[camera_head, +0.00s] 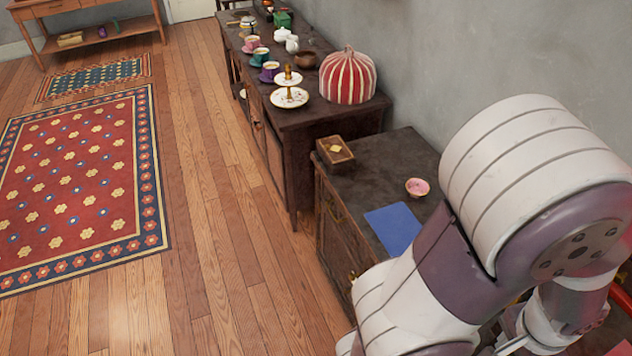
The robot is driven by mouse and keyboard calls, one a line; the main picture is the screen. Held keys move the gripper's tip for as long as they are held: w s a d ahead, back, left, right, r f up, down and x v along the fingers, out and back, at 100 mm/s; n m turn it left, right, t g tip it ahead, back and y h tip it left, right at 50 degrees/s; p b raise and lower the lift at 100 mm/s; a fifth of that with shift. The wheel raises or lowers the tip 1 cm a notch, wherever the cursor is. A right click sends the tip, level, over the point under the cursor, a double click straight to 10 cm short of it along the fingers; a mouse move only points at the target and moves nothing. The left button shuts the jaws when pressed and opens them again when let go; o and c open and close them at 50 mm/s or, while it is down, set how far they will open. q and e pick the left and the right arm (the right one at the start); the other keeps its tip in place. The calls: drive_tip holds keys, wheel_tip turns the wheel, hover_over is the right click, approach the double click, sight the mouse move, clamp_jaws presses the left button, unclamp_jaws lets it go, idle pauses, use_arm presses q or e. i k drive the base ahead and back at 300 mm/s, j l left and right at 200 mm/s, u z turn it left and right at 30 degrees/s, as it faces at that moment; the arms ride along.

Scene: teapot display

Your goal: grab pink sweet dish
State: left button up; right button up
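A small pink dish (417,187) sits on the dark cabinet top (385,160), near the wall. It is round and shallow, with a pale rim. My white and mauve arm comes in from the lower right and passes close to the dish in the picture. The dish is clear of the arm and fully visible. Neither of my grippers can be seen.
A blue sheet (393,228) and a wooden box (335,152) lie on the same cabinet. A longer dark sideboard (300,115) behind holds a red-striped cover (347,77), a tiered stand (289,97) and several cups. My arm hides the cabinet's near right part.

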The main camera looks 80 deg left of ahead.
sight(417, 187)
drive_tip(key=u, duration=2.05)
drive_tip(key=i+j+z, duration=0.2)
drive_tip(key=z, duration=0.2)
drive_tip(key=i+j+z, duration=0.15)
drive_tip(key=j+z, duration=0.2)
drive_tip(key=i+j+z, duration=0.15)
drive_tip(key=j+z, duration=0.25)
drive_tip(key=i+j+z, duration=0.1)
drive_tip(key=j+z, duration=0.25)
drive_tip(key=l, duration=0.1)
